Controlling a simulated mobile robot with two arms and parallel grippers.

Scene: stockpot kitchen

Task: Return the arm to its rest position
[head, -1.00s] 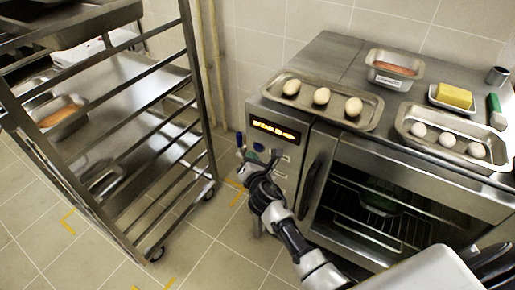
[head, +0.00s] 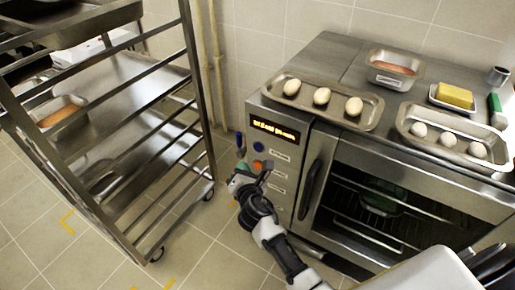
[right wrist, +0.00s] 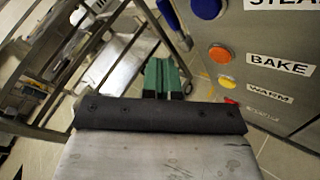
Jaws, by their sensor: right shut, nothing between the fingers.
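My right gripper (head: 265,169) is in front of the oven's control panel, with its arm reaching up from the lower right. Its green fingertips show close together in the right wrist view (right wrist: 163,78), shut and empty. The panel has a blue button (head: 259,147) and an orange button (head: 257,165). In the right wrist view the orange button (right wrist: 220,54) is beside the label BAKE, right of the fingers and apart from them. Lower buttons are partly hidden by the gripper in the head view. My left gripper is not in view.
A wheeled rack (head: 197,80) stands left. Tiled floor (head: 200,250) is open between them.

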